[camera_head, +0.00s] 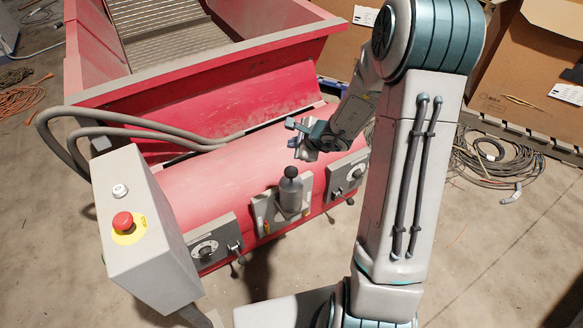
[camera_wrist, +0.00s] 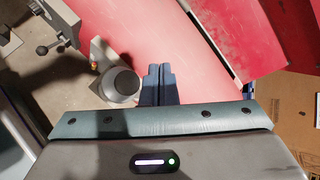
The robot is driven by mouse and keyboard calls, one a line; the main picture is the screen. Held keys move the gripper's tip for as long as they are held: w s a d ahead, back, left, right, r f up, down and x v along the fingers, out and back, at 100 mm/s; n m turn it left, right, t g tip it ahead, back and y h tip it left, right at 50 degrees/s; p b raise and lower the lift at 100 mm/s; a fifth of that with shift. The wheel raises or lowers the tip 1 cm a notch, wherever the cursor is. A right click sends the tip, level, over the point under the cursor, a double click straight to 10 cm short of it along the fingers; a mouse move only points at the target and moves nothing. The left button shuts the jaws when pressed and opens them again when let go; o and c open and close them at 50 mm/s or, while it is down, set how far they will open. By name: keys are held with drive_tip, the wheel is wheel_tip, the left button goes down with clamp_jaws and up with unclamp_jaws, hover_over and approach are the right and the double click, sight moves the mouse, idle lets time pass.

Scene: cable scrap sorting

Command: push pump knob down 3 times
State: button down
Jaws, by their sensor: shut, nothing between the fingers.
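The pump (camera_head: 290,193) is a grey cylinder on a light plate on the front of the red machine, with a dark round knob (camera_head: 291,172) on top. In the wrist view the pump's grey round body (camera_wrist: 119,84) shows left of my fingers. My gripper (camera_head: 293,134) is above the knob and slightly behind it, with a gap between them in the head view. In the wrist view my gripper's dark fingers (camera_wrist: 158,72) are together and hold nothing.
A grey control box (camera_head: 140,225) with a red emergency button (camera_head: 123,221) stands at the left. Lever panels (camera_head: 213,243) and (camera_head: 347,175) flank the pump. Grey hoses (camera_head: 110,125) run to the machine. Cable coils (camera_head: 490,160) lie on the floor at right.

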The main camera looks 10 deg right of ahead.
drive_tip(key=shift+f, duration=0.15)
drive_tip(key=b, duration=0.5)
hover_over(293, 171)
drive_tip(key=f, duration=0.6)
drive_tip(key=shift+s+d+f, duration=0.1)
drive_tip(key=shift+s+f, duration=0.15)
drive_tip(key=shift+f, duration=0.1)
drive_tip(key=shift+f+b, duration=0.95)
drive_tip(key=shift+b, duration=0.35)
drive_tip(key=shift+f, duration=0.1)
drive_tip(key=shift+f+b, duration=0.35)
drive_tip(key=shift+b, duration=0.35)
drive_tip(key=shift+f+b, duration=1.4)
drive_tip(key=shift+b, duration=0.4)
idle(1.3)
drive_tip(key=shift+r, duration=0.1)
drive_tip(key=shift+r+p, duration=1.15)
drive_tip(key=shift+r, duration=0.6)
